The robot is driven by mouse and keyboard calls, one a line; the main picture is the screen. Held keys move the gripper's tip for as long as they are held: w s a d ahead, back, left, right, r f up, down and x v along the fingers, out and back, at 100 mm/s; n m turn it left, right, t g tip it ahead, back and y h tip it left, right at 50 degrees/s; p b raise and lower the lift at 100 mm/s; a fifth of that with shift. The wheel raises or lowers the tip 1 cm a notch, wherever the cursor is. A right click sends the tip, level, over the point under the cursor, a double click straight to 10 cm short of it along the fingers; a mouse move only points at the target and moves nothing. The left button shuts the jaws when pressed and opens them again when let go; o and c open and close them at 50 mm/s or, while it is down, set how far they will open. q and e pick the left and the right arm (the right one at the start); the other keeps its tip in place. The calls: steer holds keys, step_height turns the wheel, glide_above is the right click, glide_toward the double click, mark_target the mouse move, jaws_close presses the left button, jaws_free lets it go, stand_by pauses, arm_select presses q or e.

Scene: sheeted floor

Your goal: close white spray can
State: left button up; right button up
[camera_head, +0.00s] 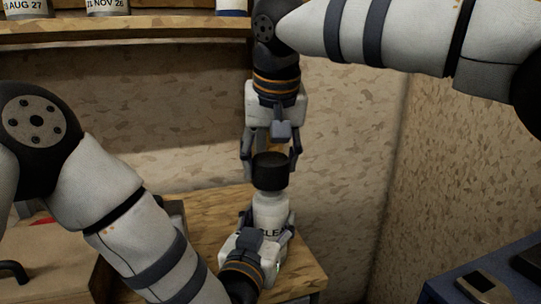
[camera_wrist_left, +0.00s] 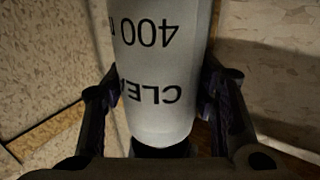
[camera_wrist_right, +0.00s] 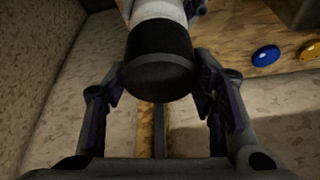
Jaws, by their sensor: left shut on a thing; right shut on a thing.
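The white spray can (camera_head: 270,212) stands upright, with a black cap (camera_head: 270,173) at its top. My left gripper (camera_head: 264,238) is shut around the can's body from the front, low on the can. In the left wrist view the can (camera_wrist_left: 160,75) fills the space between the fingers, with its lettering upside down. My right gripper (camera_head: 270,160) points down from above and is shut on the black cap. In the right wrist view the cap (camera_wrist_right: 158,62) sits between the fingers in line with the white can; whether it is fully seated cannot be told.
A wooden table (camera_head: 220,215) lies below and behind the can. A box (camera_head: 50,262) stands at the left, partly behind my left arm. A wooden shelf (camera_head: 120,28) with containers runs along the top left. A blue surface (camera_head: 450,285) with dark devices is at the lower right.

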mark_target(270, 175)
stand_by(0.4)
steer(key=shift+f, duration=0.9)
steer(key=shift+f, duration=0.65)
steer(key=o, duration=0.9)
steer(key=shift+c, duration=0.2)
steer(key=shift+r, duration=0.1)
steer(key=v, duration=1.2)
